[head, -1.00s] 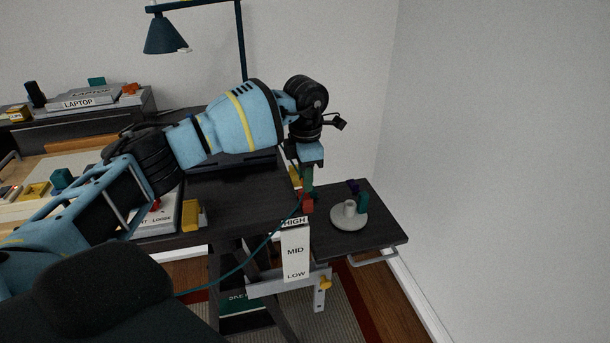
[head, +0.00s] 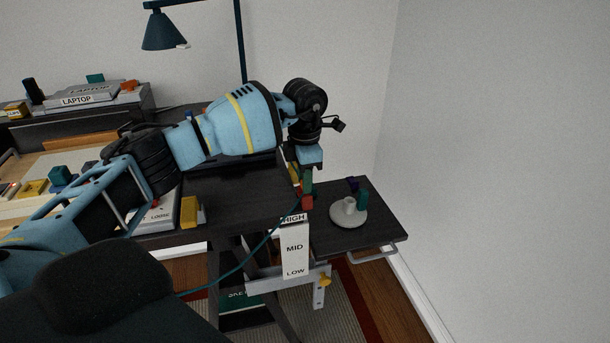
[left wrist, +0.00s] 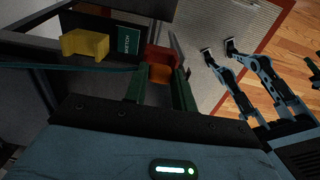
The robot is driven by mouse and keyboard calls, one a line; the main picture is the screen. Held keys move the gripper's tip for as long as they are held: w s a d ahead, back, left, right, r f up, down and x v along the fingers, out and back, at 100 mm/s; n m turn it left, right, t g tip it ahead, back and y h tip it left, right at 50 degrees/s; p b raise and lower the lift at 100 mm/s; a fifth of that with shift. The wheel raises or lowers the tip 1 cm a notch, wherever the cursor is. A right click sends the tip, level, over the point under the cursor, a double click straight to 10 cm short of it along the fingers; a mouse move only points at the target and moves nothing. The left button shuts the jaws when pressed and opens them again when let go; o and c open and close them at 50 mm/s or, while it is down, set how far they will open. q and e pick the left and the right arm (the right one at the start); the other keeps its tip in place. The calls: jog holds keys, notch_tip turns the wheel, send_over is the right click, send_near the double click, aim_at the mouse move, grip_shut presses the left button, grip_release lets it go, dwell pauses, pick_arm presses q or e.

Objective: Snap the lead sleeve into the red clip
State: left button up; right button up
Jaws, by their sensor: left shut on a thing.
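My left gripper (head: 307,188) has green fingers and points down at the near right corner of the dark desk. The teal lead (head: 240,263) rises from the lower left to its fingertips. In the left wrist view the lead (left wrist: 70,67) runs in from the left to the fingers (left wrist: 160,85). The gripper is shut on the lead sleeve, which is mostly hidden between the fingers. The red clip (head: 307,202) shows right at the fingertips; in the left wrist view it (left wrist: 161,56) is orange-red and just beyond them. I cannot tell whether the sleeve is seated. My right gripper is not in view.
A white HIGH/MID/LOW board (head: 295,250) stands just below the gripper. A yellow clip (head: 191,212) sits on the desk edge to the left. A side shelf (head: 380,232) on the right holds a pale round dish (head: 348,216). A lamp (head: 163,32) stands behind.

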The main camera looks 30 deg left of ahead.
pick_arm(q)
jog(key=shift+f, duration=0.7)
pick_arm(e)
jog(key=shift+s+f, duration=0.15)
pick_arm(q)
jog(key=o, duration=1)
jog(key=shift+f, duration=0.1)
jog(key=shift+s+d+f, duration=0.1)
jog(key=shift+f, duration=0.05)
pick_arm(e)
jog(key=shift+f, duration=0.1)
pick_arm(q)
jog(key=r, duration=0.8)
jog(key=shift+a+r, duration=0.2)
jog(key=shift+r, duration=0.1)
pick_arm(e)
jog(key=shift+s+f, duration=0.15)
jog(key=shift+s, duration=0.05)
